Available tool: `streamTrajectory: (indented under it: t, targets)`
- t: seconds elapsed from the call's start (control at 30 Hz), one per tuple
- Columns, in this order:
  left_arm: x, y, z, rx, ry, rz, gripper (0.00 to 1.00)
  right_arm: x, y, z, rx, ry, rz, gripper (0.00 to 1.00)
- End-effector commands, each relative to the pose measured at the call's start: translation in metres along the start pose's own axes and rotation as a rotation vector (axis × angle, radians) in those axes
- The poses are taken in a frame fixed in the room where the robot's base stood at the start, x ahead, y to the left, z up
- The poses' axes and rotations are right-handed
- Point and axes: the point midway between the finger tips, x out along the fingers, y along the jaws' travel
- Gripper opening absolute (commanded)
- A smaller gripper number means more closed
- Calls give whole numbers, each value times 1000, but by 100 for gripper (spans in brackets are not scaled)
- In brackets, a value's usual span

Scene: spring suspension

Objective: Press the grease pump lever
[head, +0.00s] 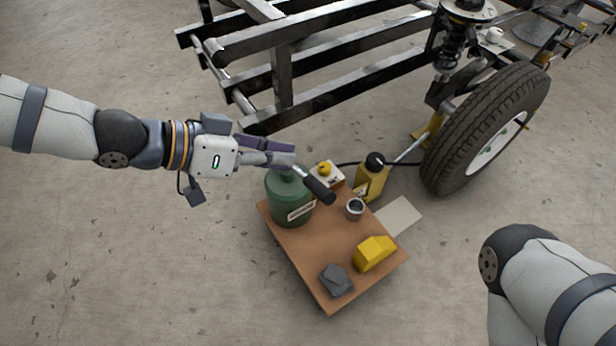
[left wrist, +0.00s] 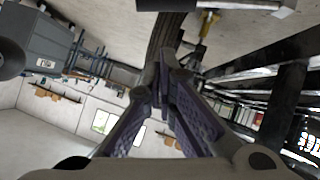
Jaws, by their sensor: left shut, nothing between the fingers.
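The green grease pump (head: 289,200) stands at the back left corner of a small brown table. Its lever (head: 316,186) has a dark grip and points down to the right above the table. My left gripper (head: 288,160) is at the top of the pump, by the upper end of the lever; I cannot tell whether it touches. In the left wrist view the fingers (left wrist: 165,75) meet at their tips with nothing between them. The pump is not clear in that view. My right arm shows at the lower right, but its gripper is out of view.
The brown table (head: 310,265) also holds a yellow block (head: 374,253), a grey lump (head: 336,280) and a small metal cup (head: 354,209). A yellow bottle (head: 370,178) and a white box with a yellow button (head: 326,172) stand behind. A tire (head: 485,130) and metal frame (head: 330,95) lie beyond.

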Motion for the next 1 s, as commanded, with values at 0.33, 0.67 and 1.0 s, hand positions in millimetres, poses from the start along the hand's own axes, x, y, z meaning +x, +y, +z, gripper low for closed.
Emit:
streamTrajectory:
  t: [0.33, 0.67, 1.0]
  targets:
    - [58, 2, 18, 0, -3, 2, 0, 1, 0, 0, 0, -5, 1, 41]
    - [67, 1, 27, 1, 0, 1, 0, 2, 0, 0, 0, -6, 1, 41]
    - [68, 5, 29, 25, -3, -13, 0, -7, 0, 3, 1, 13, 0, 41]
